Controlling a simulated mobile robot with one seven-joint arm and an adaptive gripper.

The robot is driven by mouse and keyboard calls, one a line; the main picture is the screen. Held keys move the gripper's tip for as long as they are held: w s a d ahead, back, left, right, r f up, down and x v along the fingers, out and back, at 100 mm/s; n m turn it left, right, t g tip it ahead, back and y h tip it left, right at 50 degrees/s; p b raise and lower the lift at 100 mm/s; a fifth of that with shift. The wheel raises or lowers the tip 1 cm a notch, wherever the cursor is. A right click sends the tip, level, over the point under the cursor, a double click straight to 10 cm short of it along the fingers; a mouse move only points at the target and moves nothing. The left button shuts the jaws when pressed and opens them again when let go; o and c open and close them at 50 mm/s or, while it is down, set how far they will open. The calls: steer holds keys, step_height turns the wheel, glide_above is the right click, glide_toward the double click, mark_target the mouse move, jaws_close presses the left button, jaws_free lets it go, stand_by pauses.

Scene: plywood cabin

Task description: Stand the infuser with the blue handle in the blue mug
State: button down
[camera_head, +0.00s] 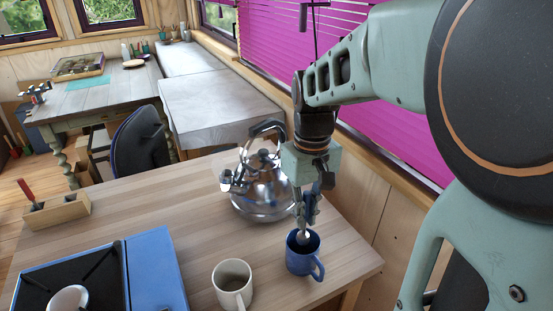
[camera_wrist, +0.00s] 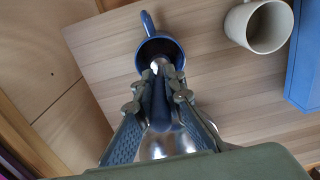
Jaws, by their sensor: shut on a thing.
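The blue mug (camera_head: 300,261) stands upright near the table's front right corner. In the wrist view the mug (camera_wrist: 161,44) is at top centre, with its handle towards the top left. My gripper (camera_head: 306,212) is above the mug, pointing down. It is shut on the infuser's blue handle (camera_wrist: 160,104), which shows between the fingers in the wrist view. The infuser's silver head (camera_head: 303,237) hangs below the fingers and overlaps the mug's mouth in both views. How deep it sits inside the mug is unclear.
A white mug (camera_head: 232,284) stands left of the blue mug. A shiny kettle (camera_head: 262,190) stands close behind my gripper. A blue stove (camera_head: 155,270) is at front left. A wooden block (camera_head: 57,212) with a red-handled thing is at far left. The table's middle is clear.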

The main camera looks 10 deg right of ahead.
mark_target(308, 192)
steer(key=shift+f+b, duration=1.3)
steer(key=shift+f, duration=0.85)
steer(key=c, duration=1.9)
jaws_free()
steer(key=shift+c, duration=0.2)
step_height(308, 192, up, 12)
steer(key=shift+r, duration=0.1)
